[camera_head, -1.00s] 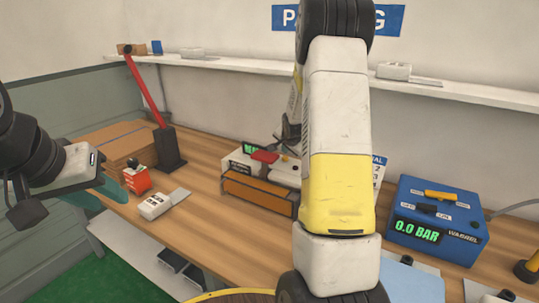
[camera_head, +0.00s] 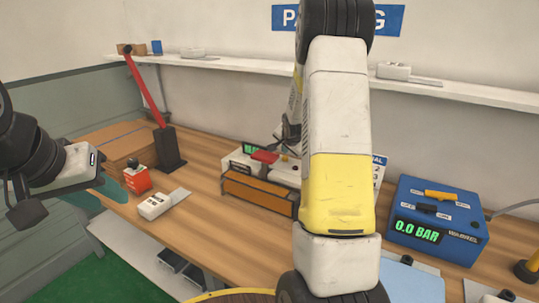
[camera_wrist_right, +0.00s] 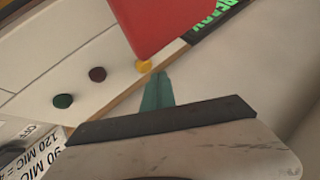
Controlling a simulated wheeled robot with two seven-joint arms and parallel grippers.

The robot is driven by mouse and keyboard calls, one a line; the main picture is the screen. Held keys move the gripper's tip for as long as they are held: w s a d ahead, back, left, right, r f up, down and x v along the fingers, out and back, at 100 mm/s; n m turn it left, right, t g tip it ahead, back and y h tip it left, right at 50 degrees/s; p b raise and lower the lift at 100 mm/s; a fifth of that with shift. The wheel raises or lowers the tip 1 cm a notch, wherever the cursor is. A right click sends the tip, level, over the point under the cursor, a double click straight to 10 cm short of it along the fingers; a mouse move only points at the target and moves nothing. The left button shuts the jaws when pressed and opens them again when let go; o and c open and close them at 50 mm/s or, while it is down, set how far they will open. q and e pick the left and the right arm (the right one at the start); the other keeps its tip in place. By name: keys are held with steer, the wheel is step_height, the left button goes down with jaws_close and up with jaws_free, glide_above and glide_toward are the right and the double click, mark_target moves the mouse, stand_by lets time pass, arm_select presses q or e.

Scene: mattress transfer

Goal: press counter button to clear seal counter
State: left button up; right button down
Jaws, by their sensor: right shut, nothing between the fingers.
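The white sealing machine (camera_head: 236,156) stands at the back middle of the bench, with a green-lit display (camera_head: 249,149) and a red part (camera_head: 264,157). In the right wrist view, a yellow button (camera_wrist_right: 144,66), a brown button (camera_wrist_right: 97,74) and a dark green button (camera_wrist_right: 63,101) sit on its pale top. My right gripper (camera_wrist_right: 159,78) is shut and empty, its teal fingertips very close to the yellow button; I cannot tell whether they touch. My left gripper (camera_head: 112,190) hangs at the left; its teal fingers overlap, so its opening is unclear.
A blue box (camera_head: 437,218) reading 0.0 BAR stands at the right. A red-handled lever (camera_head: 146,90), a red block (camera_head: 138,180) and a white labelled device (camera_head: 155,205) are on the left. An orange-brown box (camera_head: 258,190) fronts the machine. My right arm hides the middle.

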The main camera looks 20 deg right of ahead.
mark_target(285, 159)
steer(key=shift+f, duration=0.15)
stand_by(0.5)
steer(key=shift+f, duration=0.25)
steer(key=shift+f, duration=0.9)
stand_by(0.9)
steer(key=shift+r, duration=1.3)
steer(key=shift+r, duration=2.55)
